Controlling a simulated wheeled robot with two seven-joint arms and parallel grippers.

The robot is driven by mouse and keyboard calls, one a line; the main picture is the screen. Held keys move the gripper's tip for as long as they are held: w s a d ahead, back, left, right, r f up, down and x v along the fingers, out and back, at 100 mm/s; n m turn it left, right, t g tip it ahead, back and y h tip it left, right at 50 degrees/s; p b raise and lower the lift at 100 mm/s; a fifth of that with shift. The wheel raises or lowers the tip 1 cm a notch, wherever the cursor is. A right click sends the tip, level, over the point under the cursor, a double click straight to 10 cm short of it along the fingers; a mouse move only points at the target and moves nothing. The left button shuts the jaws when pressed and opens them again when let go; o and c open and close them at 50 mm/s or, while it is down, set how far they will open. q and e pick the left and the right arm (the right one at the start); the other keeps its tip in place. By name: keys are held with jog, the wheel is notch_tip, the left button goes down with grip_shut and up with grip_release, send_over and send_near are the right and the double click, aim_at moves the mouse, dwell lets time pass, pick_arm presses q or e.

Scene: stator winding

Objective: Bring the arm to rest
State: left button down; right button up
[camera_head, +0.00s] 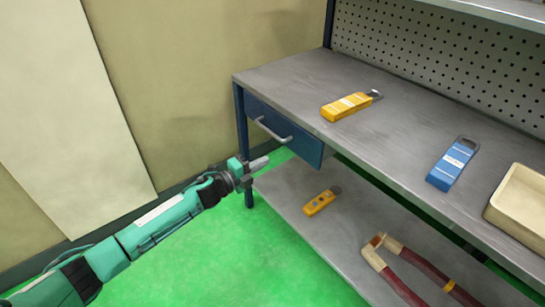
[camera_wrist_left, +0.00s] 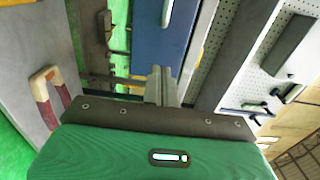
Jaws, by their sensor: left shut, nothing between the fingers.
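My left arm comes in from the left in the head view. Its left gripper (camera_head: 257,163) is shut and empty, in the air in front of the bench's left end, beside the blue drawer (camera_head: 285,135). The wrist view shows the left gripper (camera_wrist_left: 160,82) with its fingers together and nothing between them. The blue drawer (camera_wrist_left: 165,40) also shows in that view. My right gripper is in neither view.
A grey workbench (camera_head: 400,130) holds a yellow tool (camera_head: 348,106), a blue tool (camera_head: 453,162) and a beige bin (camera_head: 520,203). The lower shelf (camera_head: 325,245) bears an orange device (camera_head: 321,201) and a red-handled tool (camera_head: 410,278). The green floor (camera_head: 220,265) is clear.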

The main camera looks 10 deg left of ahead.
pick_arm(q)
jog(key=shift+s+a+f, duration=0.15)
jog(key=shift+s+a, duration=0.1)
jog(key=shift+s, duration=0.1)
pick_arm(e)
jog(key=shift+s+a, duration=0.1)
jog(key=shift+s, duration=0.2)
